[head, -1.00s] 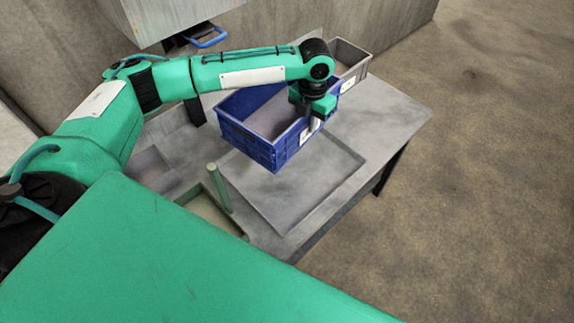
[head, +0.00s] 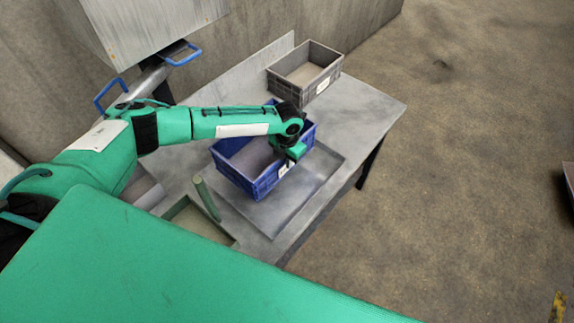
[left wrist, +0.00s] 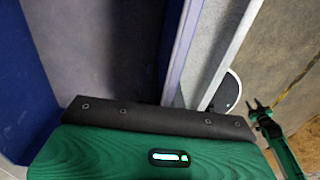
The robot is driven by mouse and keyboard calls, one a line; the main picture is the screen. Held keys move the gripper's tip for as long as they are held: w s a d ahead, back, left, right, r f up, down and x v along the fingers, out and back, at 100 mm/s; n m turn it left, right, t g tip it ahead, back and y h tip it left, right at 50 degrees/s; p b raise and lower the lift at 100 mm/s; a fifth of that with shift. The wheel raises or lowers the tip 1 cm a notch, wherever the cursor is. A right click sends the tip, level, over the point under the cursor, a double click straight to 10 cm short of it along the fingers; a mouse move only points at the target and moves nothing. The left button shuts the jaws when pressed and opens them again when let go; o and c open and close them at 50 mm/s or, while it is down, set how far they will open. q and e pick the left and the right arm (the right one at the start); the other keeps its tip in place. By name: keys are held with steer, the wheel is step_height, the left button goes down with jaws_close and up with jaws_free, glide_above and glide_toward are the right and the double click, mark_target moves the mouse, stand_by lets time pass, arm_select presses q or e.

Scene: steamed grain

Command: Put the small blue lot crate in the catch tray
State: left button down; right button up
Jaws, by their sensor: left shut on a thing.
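The small blue lot crate (head: 234,173) is open-topped and sits over the back left part of the shallow grey catch tray (head: 292,208) on the table. It looks roughly level; I cannot tell whether its bottom touches the tray. My left gripper (head: 285,167) points down and is shut on the crate's right-hand wall. In the left wrist view the crate's blue wall (left wrist: 180,45) runs up from the gripper, but the fingertips are hidden. A small green arm with a dark forked tip, apparently my right gripper (left wrist: 255,104), shows at that view's right edge.
A grey crate (head: 305,76) stands at the back of the table. A green upright post (head: 206,198) and a green-edged frame (head: 190,214) are left of the tray. A grey box with blue handles (head: 150,25) is at upper left. Open floor lies right.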

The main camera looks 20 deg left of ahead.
mark_target(287, 172)
arm_select(q)
step_height(287, 172, down, 4)
steer(key=shift+r+p, duration=0.2)
steer(key=shift+p, duration=0.2)
steer(key=shift+f, duration=0.35)
steer(key=shift+f, duration=0.1)
steer(key=c, duration=1.5)
jaws_free()
steer(key=shift+c, duration=0.2)
